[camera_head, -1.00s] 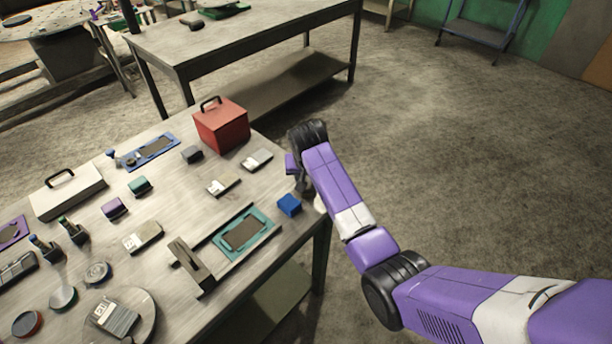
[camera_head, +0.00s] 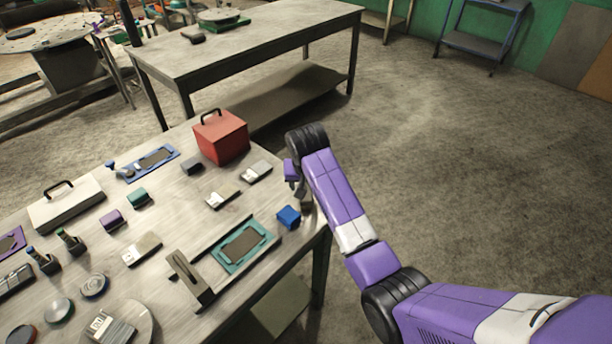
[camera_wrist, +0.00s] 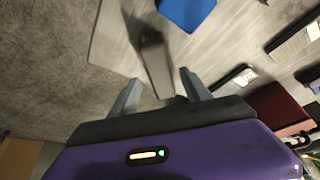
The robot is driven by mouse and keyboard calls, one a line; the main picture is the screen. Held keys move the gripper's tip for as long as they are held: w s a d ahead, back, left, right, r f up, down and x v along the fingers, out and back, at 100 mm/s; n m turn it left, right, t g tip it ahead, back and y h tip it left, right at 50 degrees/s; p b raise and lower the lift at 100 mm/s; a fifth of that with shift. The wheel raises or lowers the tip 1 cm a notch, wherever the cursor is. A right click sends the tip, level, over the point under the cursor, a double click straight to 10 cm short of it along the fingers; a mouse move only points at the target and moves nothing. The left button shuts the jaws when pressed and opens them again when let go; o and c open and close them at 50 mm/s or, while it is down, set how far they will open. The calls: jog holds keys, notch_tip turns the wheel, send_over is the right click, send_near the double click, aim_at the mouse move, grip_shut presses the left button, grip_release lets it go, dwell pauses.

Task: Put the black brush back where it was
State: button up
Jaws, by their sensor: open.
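A dark, elongated object, seemingly the black brush (camera_wrist: 156,62), shows blurred in the wrist view at the table's edge, near the blue block. My gripper (camera_wrist: 161,88) is open, and its two fingers lie on either side of the object's near end. No grip on it shows. In the head view my gripper (camera_head: 297,190) is low over the table's right corner, and a small dark part of the object (camera_head: 306,208) shows just below it. I cannot tell whether it stands upright or leans.
A red box (camera_head: 221,140) stands at the table's back corner. Two dark upright items with coloured tips (camera_head: 70,242) stand at the left. Open floor lies right of the table.

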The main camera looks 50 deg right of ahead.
jog(key=v, duration=0.8)
jog(key=shift+r, duration=0.1)
jog(key=w+r+n+t+h, duration=0.2)
jog(key=w+r+t, duration=0.4)
jog(key=w, duration=0.1)
jog(key=s+a+f+n+t+y+b, duration=0.3)
jog(key=s+a+t, duration=0.5)
jog(key=s+a, duration=0.8)
jog(key=s+a+n+g+y, duration=0.1)
jog(key=s+a, duration=0.2)
jog(key=s, duration=1.1)
jog(key=s+a+n+g+y, duration=0.1)
jog(key=s+a+n, duration=0.1)
jog(key=s, duration=1.1)
jog(key=shift+s+a+f+n, duration=0.3)
jog(key=shift+s+a+f, duration=0.05)
jog(key=shift+s+a, duration=0.1)
